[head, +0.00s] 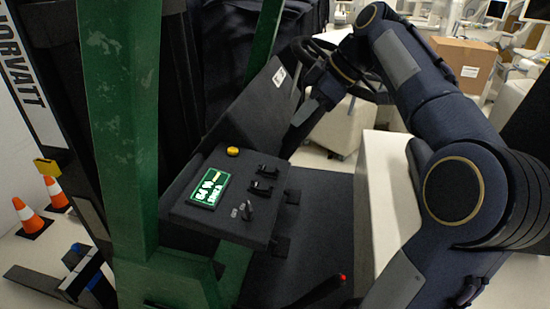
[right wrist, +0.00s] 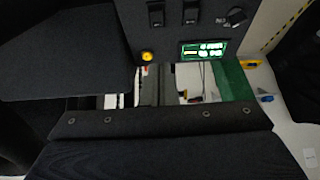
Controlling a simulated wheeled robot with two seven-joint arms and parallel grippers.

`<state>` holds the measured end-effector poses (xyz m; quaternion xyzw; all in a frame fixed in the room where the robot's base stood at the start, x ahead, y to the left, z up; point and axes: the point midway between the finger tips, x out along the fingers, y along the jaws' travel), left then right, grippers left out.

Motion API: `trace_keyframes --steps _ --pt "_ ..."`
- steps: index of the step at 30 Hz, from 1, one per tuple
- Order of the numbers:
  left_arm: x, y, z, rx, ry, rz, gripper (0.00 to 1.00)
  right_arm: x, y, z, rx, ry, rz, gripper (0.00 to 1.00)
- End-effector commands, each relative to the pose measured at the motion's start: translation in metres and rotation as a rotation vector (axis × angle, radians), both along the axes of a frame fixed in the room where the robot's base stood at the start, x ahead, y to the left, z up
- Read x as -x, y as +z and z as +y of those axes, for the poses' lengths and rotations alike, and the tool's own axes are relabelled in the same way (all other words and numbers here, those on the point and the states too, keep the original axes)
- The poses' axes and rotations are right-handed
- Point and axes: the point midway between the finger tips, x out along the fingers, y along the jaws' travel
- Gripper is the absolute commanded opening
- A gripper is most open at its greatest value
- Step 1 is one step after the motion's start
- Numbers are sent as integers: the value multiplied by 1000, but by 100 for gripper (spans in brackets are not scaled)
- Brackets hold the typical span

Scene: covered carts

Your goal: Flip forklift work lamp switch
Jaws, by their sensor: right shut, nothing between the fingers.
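The forklift's dark control panel (head: 225,170) is in the middle of the head view. It carries two black rocker switches, one farther back (head: 268,170) and one nearer (head: 261,187), and a small knob (head: 249,209). The right wrist view shows these two rockers (right wrist: 156,15) (right wrist: 191,12) and the knob (right wrist: 236,16) along its top edge. I cannot read which is the work lamp switch, nor its position. My right gripper (head: 303,112) is shut and empty, above and behind the panel, apart from the switches. My left gripper is not in view.
The panel also has a lit green display (head: 209,187) and a yellow button (head: 232,151). A green post (head: 120,130) stands left of the panel. A black steering wheel (head: 375,90) is behind, near my right arm. A red-tipped lever (head: 325,290) is in front.

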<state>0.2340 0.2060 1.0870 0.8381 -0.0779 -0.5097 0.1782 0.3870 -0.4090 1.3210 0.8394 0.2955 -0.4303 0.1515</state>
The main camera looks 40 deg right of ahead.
Motion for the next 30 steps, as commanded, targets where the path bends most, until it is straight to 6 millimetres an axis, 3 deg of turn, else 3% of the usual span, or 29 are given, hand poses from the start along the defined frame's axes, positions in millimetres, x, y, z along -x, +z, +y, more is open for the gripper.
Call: trace_keyframes --steps 10,23,30 --pt "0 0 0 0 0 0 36 -6 -12 6 -2 0 2 0" --pt "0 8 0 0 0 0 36 -45 -82 38 -2 -1 4 0" --pt "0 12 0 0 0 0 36 -41 -113 33 -1 -4 3 0"
